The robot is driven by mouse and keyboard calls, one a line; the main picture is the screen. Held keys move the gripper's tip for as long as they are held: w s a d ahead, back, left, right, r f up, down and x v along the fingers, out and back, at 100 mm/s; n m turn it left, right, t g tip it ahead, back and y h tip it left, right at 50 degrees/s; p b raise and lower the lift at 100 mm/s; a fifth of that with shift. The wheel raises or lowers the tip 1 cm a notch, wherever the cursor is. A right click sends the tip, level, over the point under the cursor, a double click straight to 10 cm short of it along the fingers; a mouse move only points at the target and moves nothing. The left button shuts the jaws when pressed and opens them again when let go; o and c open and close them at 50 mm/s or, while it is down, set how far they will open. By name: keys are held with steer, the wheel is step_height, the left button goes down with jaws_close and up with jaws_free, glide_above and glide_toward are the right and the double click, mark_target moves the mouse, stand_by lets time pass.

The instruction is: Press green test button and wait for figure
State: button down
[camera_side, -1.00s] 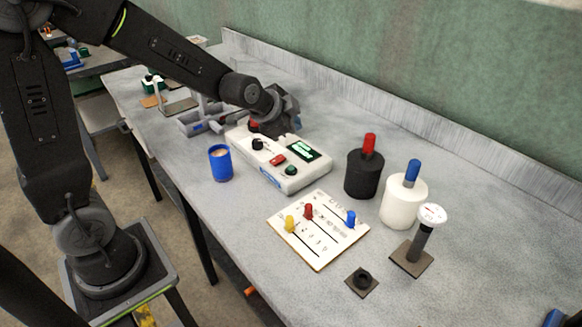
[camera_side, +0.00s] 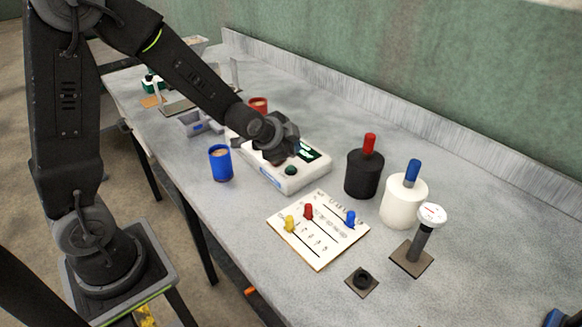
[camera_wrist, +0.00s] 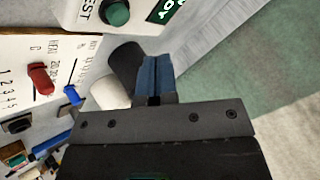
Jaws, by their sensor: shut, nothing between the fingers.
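The white tester box (camera_side: 293,183) lies on the grey bench, with a lit green display (camera_side: 309,153) and a green test button (camera_side: 290,170) at its near end. In the wrist view the green button (camera_wrist: 116,13) sits at the top beside the letters "EST", with part of the display (camera_wrist: 163,10) to its right. My gripper (camera_wrist: 155,77) is shut and empty, its blue fingers together. In the side view my gripper (camera_side: 281,154) is over the middle of the box, just behind the button, and hides other controls. I see no contact with the button.
A blue cup (camera_side: 220,163) stands left of the box, and a red cup (camera_side: 258,105) behind it. A black bottle (camera_side: 363,174) and a white bottle (camera_side: 401,208) stand to the right. A slider board (camera_side: 318,247) lies in front, near a gauge on a stand (camera_side: 420,245).

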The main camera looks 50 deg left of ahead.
mark_target(292, 169)
steer(key=shift+f, duration=1.4)
stand_by(1.0)
steer(key=shift+f, duration=0.4)
steer(key=shift+f, duration=0.45)
stand_by(0.5)
stand_by(0.3)
steer(key=shift+r, duration=0.85)
steer(key=shift+r, duration=2.55)
